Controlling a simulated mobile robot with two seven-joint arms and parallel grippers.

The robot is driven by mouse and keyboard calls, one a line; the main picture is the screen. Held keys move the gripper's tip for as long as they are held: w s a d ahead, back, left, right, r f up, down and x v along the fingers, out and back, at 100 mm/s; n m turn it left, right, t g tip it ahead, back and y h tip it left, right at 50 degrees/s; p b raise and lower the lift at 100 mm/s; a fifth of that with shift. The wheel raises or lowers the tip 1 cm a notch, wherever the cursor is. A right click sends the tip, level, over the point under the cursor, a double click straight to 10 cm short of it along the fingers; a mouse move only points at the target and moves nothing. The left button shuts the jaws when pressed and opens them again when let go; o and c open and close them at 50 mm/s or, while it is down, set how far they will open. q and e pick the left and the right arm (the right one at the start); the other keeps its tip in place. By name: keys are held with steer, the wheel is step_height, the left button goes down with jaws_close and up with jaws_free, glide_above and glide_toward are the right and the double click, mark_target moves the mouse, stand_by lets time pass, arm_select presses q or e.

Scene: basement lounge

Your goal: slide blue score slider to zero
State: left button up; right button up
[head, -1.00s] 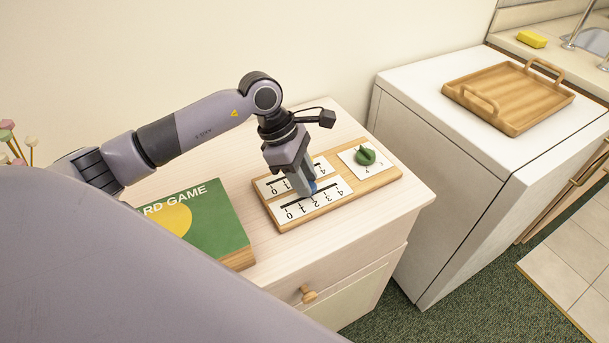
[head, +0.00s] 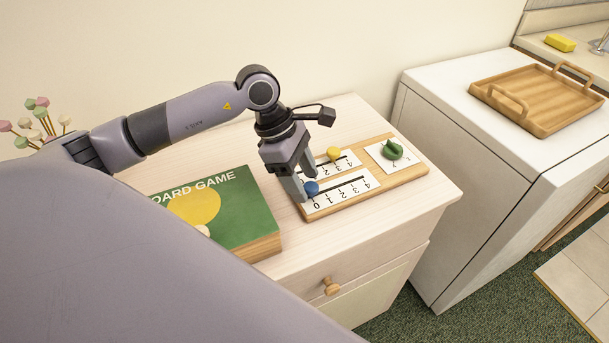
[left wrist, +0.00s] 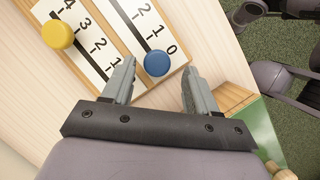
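The blue score slider (head: 311,187) sits at the 0 end of its track on the wooden score board (head: 413,172). In the left wrist view the blue knob (left wrist: 157,63) lies level with the printed 0. My left gripper (head: 298,190) is open at that end of the board. In the wrist view its two fingers (left wrist: 161,78) are spread wide, with the knob in the gap just beyond the tips, apart from both. The yellow slider (head: 334,154) is on the parallel track behind, beside the higher numbers. My right gripper is not in view.
A green dial (head: 392,149) stands at the board's right end. A green board game box (head: 237,207) lies left of the board on the cabinet top (head: 420,203). A wooden tray (head: 540,98) rests on the white appliance to the right.

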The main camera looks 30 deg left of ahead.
arm_select(q)
steer(key=shift+r, duration=0.1)
steer(key=v, duration=0.6)
steer(key=shift+a+r+b, duration=0.25)
steer(key=shift+r+b, duration=0.1)
steer(key=shift+b, duration=0.05)
steer(key=shift+s, duration=0.1)
